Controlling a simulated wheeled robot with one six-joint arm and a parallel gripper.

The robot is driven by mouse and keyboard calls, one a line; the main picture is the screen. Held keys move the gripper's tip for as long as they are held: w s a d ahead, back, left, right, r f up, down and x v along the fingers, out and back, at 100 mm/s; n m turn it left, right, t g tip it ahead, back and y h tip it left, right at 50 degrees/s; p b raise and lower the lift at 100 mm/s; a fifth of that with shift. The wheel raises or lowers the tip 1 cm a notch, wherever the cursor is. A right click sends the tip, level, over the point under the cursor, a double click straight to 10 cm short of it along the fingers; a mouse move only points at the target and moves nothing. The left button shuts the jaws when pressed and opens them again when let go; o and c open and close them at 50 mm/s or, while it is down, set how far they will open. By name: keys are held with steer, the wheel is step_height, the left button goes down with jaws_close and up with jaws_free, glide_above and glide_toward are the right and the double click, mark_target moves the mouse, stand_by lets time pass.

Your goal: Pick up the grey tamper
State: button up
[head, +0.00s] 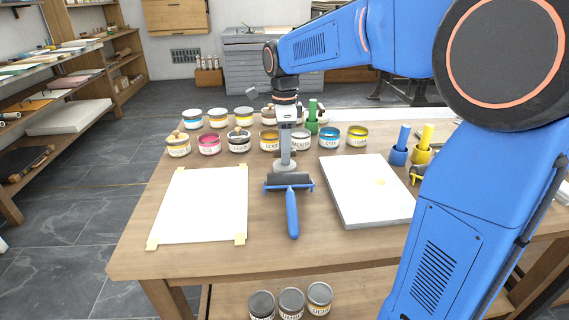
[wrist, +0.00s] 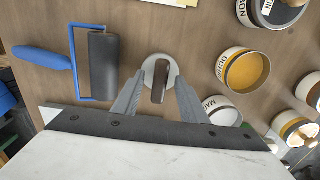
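The grey tamper (head: 285,167) stands upright on the wooden table, behind the blue-handled roller. In the wrist view the tamper (wrist: 172,69) shows as a pale round base with a darker oblong handle above it. My gripper (head: 286,140) points down over the tamper. In the wrist view my gripper (wrist: 161,73) is open, its fingers on either side of the handle with a gap at each side. I cannot tell how far down the handle the fingertips reach.
The blue-handled roller (head: 291,190) lies close by; it also shows in the wrist view (wrist: 103,65). Several ink tins (head: 269,141) stand behind. A white sheet (head: 203,205) lies left, a pale stone slab (head: 365,190) right. Blue (head: 399,150) and yellow (head: 424,147) handled tools stand further right.

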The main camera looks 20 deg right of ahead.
steer(key=shift+f, duration=0.5)
jaws_close()
steer(key=shift+r, duration=0.1)
step_height(320, 180, up, 10)
steer(key=shift+f, duration=0.1)
steer(key=c, duration=0.7)
jaws_free()
steer(key=shift+c, duration=0.2)
jaws_close()
